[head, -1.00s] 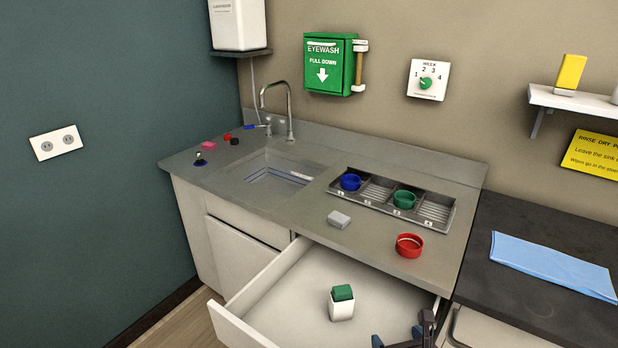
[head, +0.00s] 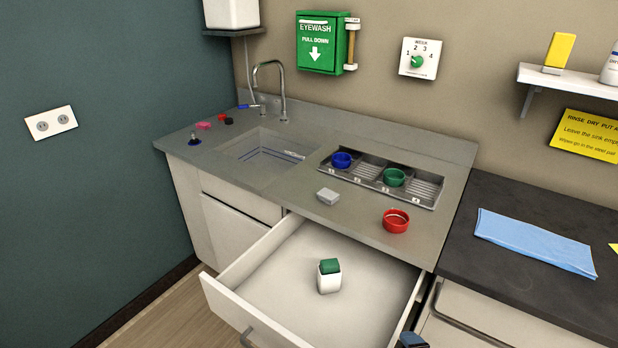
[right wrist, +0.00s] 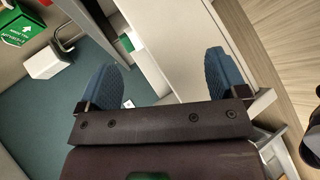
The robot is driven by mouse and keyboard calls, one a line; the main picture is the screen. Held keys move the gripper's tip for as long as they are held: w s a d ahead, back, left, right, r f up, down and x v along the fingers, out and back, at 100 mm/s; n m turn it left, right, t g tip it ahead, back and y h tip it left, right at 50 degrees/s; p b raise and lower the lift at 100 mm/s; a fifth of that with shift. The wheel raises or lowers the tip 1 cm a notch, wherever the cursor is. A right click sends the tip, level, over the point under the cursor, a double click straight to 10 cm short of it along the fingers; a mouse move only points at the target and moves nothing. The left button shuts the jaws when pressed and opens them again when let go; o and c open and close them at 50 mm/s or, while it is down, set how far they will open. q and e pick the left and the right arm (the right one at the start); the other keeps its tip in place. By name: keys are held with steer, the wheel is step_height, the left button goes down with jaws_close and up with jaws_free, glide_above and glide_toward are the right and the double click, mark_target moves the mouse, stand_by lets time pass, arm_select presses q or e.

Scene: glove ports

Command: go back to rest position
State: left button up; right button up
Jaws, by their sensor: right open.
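My right gripper (right wrist: 158,85) is open in the right wrist view, with its two blue fingers spread and nothing held between them. In the head view only a small dark blue piece of it (head: 412,340) shows at the bottom edge, right of the open drawer. The open drawer (head: 270,285) holds a white container with a green top (head: 329,281), which stands apart from my gripper. My left gripper does not show in either view.
The drawer (head: 240,318) juts out from the counter (head: 270,200). A red ring (head: 396,226), a grey block (head: 328,197) and a steel tray (head: 425,192) with blue and green rings sit on the counter. A blue cloth (head: 535,245) lies on the dark worktop at right.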

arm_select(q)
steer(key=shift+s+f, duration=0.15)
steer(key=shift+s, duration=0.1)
arm_select(e)
steer(key=s+d+f+m+h, duration=0.1)
steer(key=s+d+m, duration=0.6)
steer(key=m, duration=1)
steer(key=shift+s+d+f+m+h, duration=0.15)
steer(key=shift+s+f+m+h, duration=0.25)
steer(key=shift+s+h, duration=0.55)
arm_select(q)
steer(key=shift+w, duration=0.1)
arm_select(e)
steer(key=shift+s+y, duration=0.25)
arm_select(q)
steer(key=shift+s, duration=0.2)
